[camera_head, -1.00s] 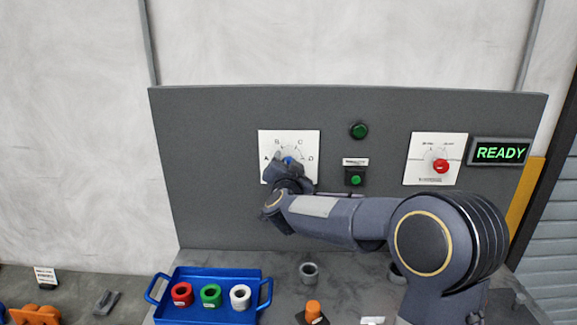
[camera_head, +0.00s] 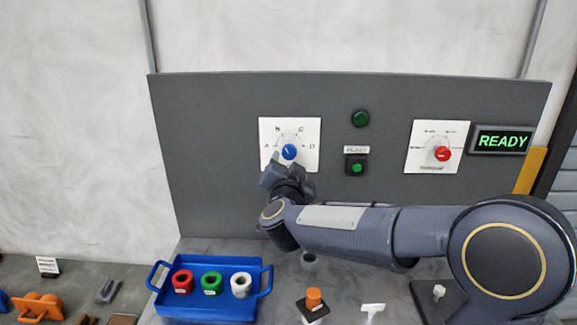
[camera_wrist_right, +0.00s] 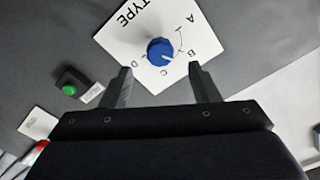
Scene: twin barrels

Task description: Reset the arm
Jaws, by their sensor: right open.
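My right arm comes in from the right in the head view. Its gripper (camera_head: 277,164) is just below the blue dial knob (camera_head: 289,152) on the white A-to-D plate (camera_head: 308,163). The knob's mark points up and left, toward B. In the right wrist view the gripper (camera_wrist_right: 161,78) is open, with nothing between its fingers. There the blue knob (camera_wrist_right: 160,51) lies beyond the fingertips, apart from them. My left gripper is not in view.
The grey panel (camera_head: 220,130) also carries a red dial (camera_head: 441,154), a green lamp (camera_head: 360,118), a green button (camera_head: 356,168) and a lit READY sign (camera_head: 502,140). Below stand a blue tray (camera_head: 212,262) with three rings and an orange peg (camera_head: 314,298). The left wall is clear.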

